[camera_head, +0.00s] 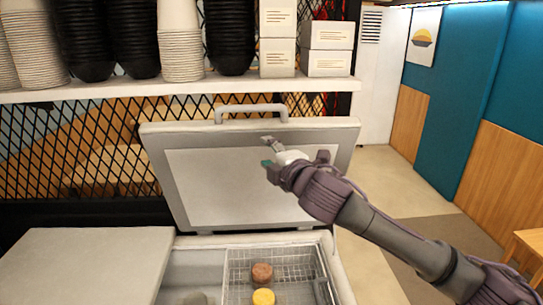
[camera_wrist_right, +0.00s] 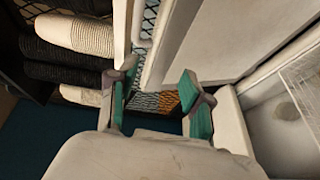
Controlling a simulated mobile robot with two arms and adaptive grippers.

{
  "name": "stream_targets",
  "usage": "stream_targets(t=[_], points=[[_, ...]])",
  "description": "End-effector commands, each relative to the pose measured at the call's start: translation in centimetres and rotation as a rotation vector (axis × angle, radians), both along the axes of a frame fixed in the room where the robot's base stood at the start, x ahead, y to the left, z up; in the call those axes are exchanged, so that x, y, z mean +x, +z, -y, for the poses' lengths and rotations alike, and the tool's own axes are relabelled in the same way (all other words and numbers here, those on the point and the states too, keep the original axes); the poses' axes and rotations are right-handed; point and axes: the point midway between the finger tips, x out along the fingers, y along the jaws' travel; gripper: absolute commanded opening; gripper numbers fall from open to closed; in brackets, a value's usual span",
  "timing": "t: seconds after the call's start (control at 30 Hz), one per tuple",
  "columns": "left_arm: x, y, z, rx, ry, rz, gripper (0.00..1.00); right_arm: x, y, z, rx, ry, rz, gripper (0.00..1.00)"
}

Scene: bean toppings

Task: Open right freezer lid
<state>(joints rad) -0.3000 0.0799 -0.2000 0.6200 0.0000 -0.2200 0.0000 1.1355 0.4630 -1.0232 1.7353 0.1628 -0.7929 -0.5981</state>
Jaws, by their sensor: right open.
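The right freezer lid (camera_head: 240,185) stands raised and tilted back against the mesh behind it, with its handle (camera_head: 251,112) along the top edge. The freezer (camera_head: 325,250) is open below it, showing a wire basket (camera_head: 290,262) with a brown round item (camera_head: 262,273) and a yellow one (camera_head: 263,297). My right gripper (camera_head: 268,152) is in front of the lid's upper part. In the right wrist view its fingers (camera_wrist_right: 158,103) are apart with nothing held between them, and the lid (camera_wrist_right: 205,45) shows close beyond them. My left gripper is not in view.
The left freezer lid (camera_head: 90,262) lies closed. A white shelf (camera_head: 110,92) above carries black bowl stacks (camera_head: 82,40), white cup stacks (camera_head: 180,42) and white boxes (camera_head: 327,48). Open floor (camera_head: 375,180) lies to the right, with a wooden table (camera_head: 528,245) at the right edge.

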Motion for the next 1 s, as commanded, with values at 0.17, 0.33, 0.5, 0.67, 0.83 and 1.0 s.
stream_targets(t=[0.17, 0.33, 0.5, 0.67, 0.83, 1.0], points=[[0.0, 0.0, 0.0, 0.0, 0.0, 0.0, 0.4, -0.9, 0.0, 0.4, 0.001, 0.0, 0.0, 0.49], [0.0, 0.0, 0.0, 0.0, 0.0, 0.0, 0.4, -1.0, 0.1, 0.5, 0.001, 0.0, 0.0, 0.49], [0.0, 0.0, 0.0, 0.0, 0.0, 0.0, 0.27, -1.0, 0.1, 0.5, 0.0, 0.0, 0.0, 0.49], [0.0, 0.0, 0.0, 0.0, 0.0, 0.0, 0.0, -0.9, -0.1, 0.4, 0.002, 0.0, -0.003, 0.49], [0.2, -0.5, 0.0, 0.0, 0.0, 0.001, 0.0, -0.8, -4.8, 0.8, 0.078, -0.026, -0.101, 0.49], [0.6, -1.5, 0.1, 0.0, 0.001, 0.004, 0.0, -1.5, -16.8, 2.4, 0.281, -0.126, -0.35, 0.49]])
